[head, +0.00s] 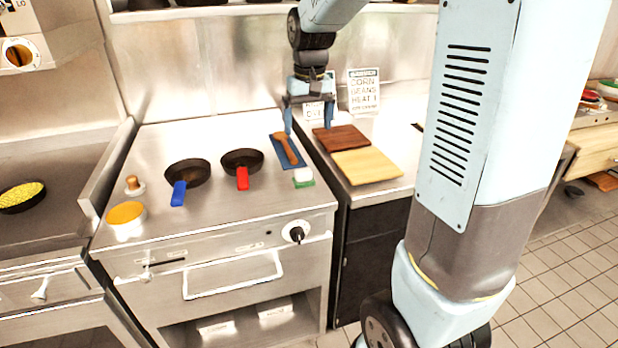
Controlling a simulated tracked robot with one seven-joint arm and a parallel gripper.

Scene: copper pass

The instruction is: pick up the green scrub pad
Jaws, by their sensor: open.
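The green scrub pad (304,183) lies on the steel counter near its right edge, with a white block-like top (302,174) showing above the green part. My gripper (308,128) is open and empty, fingers pointing down. In the head view it appears above and behind the pad, over the gap side of the counter near the dark brown board. Its exact height above the surface is hard to tell.
A wooden spoon (285,148) lies on a blue mat (291,163) beside the pad. Two pans with red (242,178) and blue (179,194) handles stand left. Brown (341,138) and pale (367,166) boards lie right. Signs (364,91) stand behind.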

